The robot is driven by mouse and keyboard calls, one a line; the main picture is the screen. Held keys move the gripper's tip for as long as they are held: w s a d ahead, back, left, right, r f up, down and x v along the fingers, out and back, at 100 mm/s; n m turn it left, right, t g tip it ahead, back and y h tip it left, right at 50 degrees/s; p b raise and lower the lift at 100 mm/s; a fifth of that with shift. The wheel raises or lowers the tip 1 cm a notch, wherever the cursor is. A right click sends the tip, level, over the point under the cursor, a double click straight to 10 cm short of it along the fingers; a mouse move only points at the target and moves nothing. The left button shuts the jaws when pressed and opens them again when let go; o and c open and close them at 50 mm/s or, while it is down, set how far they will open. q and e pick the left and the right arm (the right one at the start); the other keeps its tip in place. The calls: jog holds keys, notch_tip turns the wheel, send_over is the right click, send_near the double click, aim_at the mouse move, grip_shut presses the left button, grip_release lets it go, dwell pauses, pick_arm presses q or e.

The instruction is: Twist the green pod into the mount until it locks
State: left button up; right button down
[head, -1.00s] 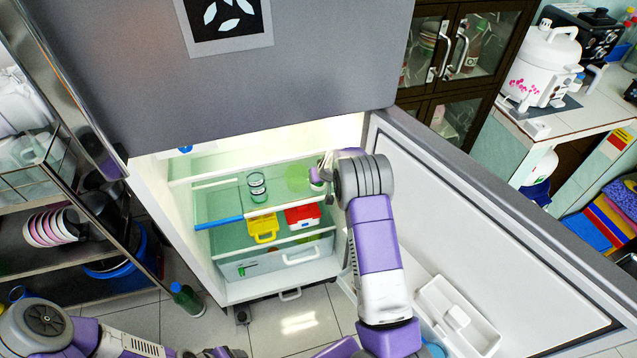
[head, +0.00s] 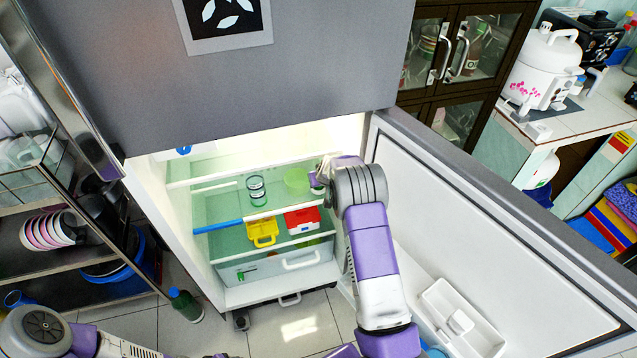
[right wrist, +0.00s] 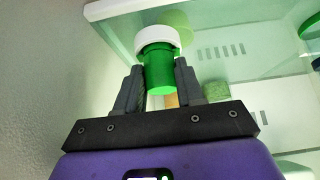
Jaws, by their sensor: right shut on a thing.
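The green pod (right wrist: 160,74) is a short bright green cylinder in the right wrist view. Its upper end sits inside the white ring-shaped mount (right wrist: 157,36) on the fridge's inner side. I cannot tell whether it is locked. My right gripper (right wrist: 160,84) is shut on the pod, with one dark finger on each side. In the head view my right gripper (head: 319,180) is inside the open fridge at the right end of the upper shelf, and the pod is hidden by my wrist. My left arm lies at the lower left; its gripper is not in view.
The open fridge door (head: 480,220) stands to the right of my arm. A glass jar (head: 257,190) and a pale green bowl (head: 297,180) stand on the shelf. A metal rack (head: 60,265) is at left.

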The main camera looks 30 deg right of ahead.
jog(key=c, duration=1.3)
grip_release()
jog(key=shift+f, duration=0.1)
jog(key=shift+s, duration=0.1)
grip_shut()
